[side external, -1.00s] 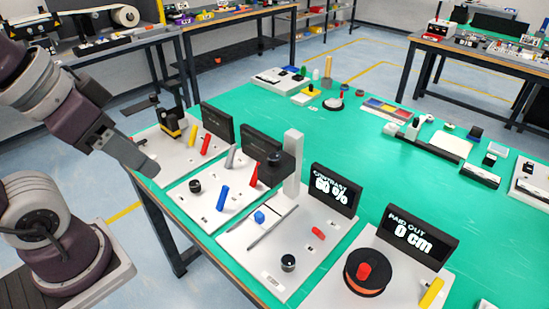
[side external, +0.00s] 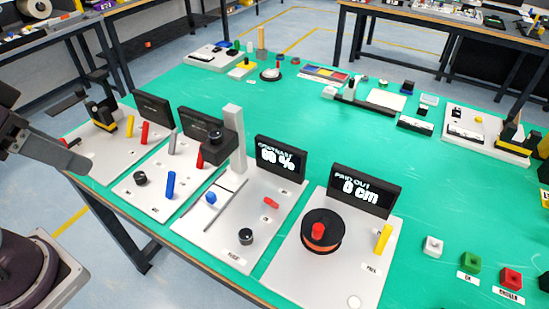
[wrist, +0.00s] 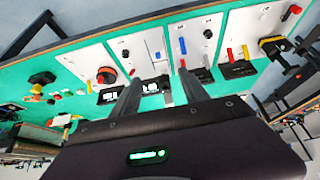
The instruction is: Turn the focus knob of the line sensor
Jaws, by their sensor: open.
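The line sensor is a pale panel (side external: 217,235) with a grey post, a dark sensor head (side external: 216,147) and a black display (side external: 281,160) reading a contrast of about 60 %. A round black knob (side external: 246,237) stands upright near its front right corner, by a small label too blurred to read surely. In the wrist view the knob (wrist: 125,53) is small, left of the fingers. My gripper (side external: 80,163) is at the left of the side view, high and well apart from the knob. In the wrist view my gripper (wrist: 160,75) is open, with nothing between its fingers.
A spool panel (side external: 325,270) with an orange-and-black reel (side external: 321,232) stands right of the sensor. A panel with levers and another black knob (side external: 140,179) stands left. Red and blue parts lie on the sensor panel. The green tabletop (side external: 300,110) behind is largely clear.

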